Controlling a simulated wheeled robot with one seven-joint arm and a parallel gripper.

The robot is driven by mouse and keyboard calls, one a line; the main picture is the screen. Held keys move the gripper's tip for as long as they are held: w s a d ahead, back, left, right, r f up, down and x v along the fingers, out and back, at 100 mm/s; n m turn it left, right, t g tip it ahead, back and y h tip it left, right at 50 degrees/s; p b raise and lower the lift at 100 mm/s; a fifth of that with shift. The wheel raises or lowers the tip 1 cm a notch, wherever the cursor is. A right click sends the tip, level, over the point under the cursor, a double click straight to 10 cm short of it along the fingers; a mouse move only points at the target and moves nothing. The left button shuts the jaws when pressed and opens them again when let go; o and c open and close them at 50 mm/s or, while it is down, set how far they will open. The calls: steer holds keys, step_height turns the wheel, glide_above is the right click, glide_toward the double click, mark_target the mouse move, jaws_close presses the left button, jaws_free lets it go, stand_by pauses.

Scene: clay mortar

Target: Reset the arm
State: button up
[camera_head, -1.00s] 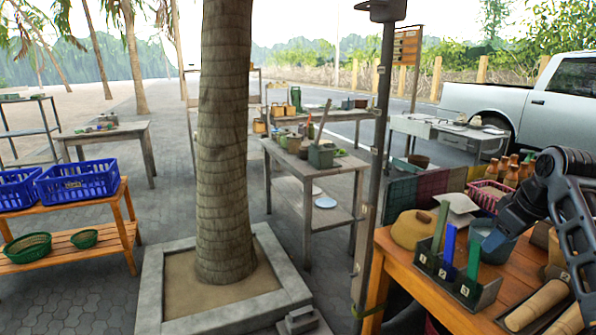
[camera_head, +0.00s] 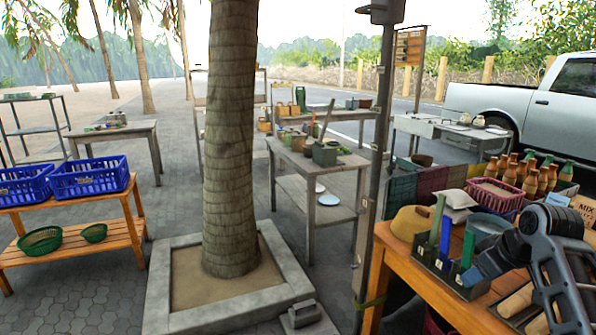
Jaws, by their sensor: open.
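My arm (camera_head: 556,245) reaches in at the right edge over the wooden table (camera_head: 395,262). My gripper (camera_head: 474,274) is at the end of the dark blue-grey wrist, low over the table, just right of the holder with colored slats. It is open, and I see nothing held in it. Its fingertips are small and partly hidden, so I cannot tell whether they touch anything.
Near my gripper are the slat holder (camera_head: 434,262), a grey-blue bucket (camera_head: 487,224), a tan sack (camera_head: 411,222), a pink basket (camera_head: 492,195) and several bottles (camera_head: 527,175). A metal post (camera_head: 374,160) and palm trunk (camera_head: 229,150) stand left of the table.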

steer(key=s+a+f+m+t, duration=0.1)
steer(key=s+a+f+t, duration=0.1)
steer(key=s+a+f, duration=0.75)
steer(key=s+a+f+m+t, duration=0.2)
steer(key=s+a+f, duration=0.55)
steer(key=s, duration=0.45)
steer(key=s+a+r+m+t+h, duration=0.1)
steer(key=s+a+r, duration=0.15)
steer(key=s, duration=0.65)
steer(key=s+a+r+t, duration=0.1)
steer(key=s+r+t, duration=0.15)
steer(key=s, duration=0.75)
steer(key=s+r+t, duration=0.1)
steer(key=s+r, duration=1)
steer(key=r, duration=0.2)
steer(key=shift+d+r+y, duration=0.25)
steer(key=shift+r+y, duration=0.05)
steer(key=shift+r, duration=0.05)
steer(key=shift+t, duration=0.25)
